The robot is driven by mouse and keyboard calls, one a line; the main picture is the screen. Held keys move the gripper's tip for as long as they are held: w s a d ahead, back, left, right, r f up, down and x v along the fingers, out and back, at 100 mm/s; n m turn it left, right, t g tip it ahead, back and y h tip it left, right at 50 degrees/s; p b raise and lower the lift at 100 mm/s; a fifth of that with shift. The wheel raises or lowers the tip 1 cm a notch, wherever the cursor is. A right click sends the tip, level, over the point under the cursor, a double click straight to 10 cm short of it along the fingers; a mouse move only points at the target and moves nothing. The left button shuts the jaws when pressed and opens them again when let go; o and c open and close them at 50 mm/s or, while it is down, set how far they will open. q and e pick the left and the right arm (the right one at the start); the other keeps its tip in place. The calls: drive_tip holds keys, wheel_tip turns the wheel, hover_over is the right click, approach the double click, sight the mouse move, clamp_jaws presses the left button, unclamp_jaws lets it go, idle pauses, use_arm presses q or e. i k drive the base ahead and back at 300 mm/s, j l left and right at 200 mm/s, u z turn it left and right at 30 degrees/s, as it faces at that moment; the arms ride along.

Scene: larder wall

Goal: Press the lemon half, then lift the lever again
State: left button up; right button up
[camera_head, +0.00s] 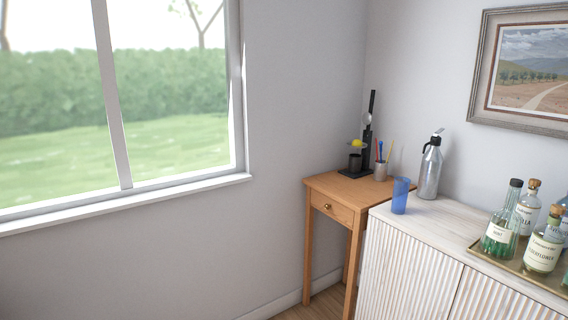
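A dark lever press (367,150) stands at the back of a small wooden table (326,184) in the corner. Its lever (372,102) points upward. A yellow lemon half (357,143) shows at the press, above a dark metal cup (355,162). It is too small to tell exactly how the lemon sits. Neither of my grippers is in view.
A pot with coloured sticks (381,171) stands right of the press. A white ribbed cabinet (412,262) beside the table carries a blue tumbler (400,196), a silver siphon (430,168) and a tray (487,253) of bottles. A window is at left.

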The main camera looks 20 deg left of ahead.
sight(367, 118)
drive_tip(key=u, duration=0.25)
drive_tip(key=i+j, duration=0.15)
drive_tip(key=i, duration=0.3)
drive_tip(key=i+j+u, duration=0.1)
drive_tip(key=i, duration=0.3)
drive_tip(key=i+j, duration=0.2)
drive_tip(key=i, duration=0.25)
